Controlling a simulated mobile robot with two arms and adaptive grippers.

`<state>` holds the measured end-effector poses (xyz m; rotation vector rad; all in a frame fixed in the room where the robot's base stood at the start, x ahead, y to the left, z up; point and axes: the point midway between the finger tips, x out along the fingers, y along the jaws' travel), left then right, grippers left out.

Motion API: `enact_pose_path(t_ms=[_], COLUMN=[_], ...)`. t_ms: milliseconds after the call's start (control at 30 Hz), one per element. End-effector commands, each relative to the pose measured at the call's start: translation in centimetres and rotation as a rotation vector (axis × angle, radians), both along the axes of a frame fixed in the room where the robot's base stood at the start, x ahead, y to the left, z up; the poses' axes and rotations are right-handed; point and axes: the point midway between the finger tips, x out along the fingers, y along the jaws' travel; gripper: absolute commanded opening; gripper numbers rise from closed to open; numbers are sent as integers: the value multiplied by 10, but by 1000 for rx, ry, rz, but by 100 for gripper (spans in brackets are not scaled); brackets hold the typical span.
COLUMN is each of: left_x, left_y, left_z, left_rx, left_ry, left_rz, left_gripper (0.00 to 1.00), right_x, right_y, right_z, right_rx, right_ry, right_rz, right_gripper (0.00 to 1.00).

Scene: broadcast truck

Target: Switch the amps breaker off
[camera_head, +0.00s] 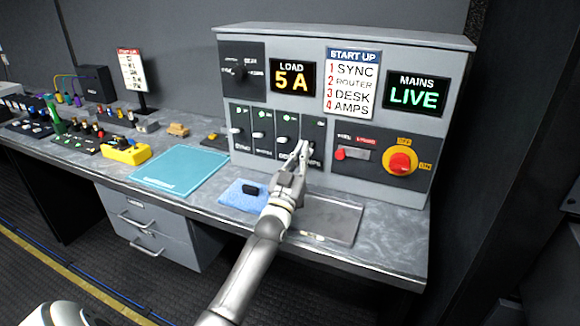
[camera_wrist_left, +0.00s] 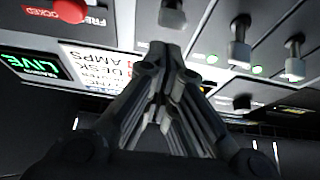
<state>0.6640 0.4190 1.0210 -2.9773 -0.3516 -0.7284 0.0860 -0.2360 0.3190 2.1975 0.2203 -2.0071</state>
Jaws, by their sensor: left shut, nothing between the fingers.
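The amps breaker, at the right end of the row, is mostly hidden behind my left gripper (camera_head: 303,152). In the wrist view, a dark lever (camera_wrist_left: 172,14), apparently the amps one, stands just beyond the fingertips of my left gripper (camera_wrist_left: 165,50). The gripper is shut and empty; I cannot tell whether it touches the lever. The desk lever (camera_wrist_left: 240,42) stands beside it. Green lamps show by several levers. My right gripper is out of view.
The load display (camera_head: 292,78) reads 5 A and the mains display (camera_head: 415,94) reads LIVE. A blue cloth (camera_head: 238,196) and a grey tray (camera_head: 335,222) lie below.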

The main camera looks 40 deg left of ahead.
Motion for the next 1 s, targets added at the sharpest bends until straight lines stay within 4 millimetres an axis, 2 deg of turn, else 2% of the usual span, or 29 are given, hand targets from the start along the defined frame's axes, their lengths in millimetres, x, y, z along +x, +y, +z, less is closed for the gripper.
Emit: enact_pose_path(t_ms=[67, 600, 800, 1000], left_x=[-13, -107, -124, -128], left_y=[-3, -25, -30, -31], left_z=[-9, -7, -7, -6], left_rx=[-1, -1, -1, 0], left_ry=[3, 2, 1, 0], left_rz=[0, 1, 1, 1], left_gripper=[0, 0, 0, 0], right_x=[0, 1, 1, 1], right_y=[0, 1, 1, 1], right_z=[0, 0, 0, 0], right_rx=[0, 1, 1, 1], right_ry=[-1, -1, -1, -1], right_rz=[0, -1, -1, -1], right_gripper=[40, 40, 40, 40])
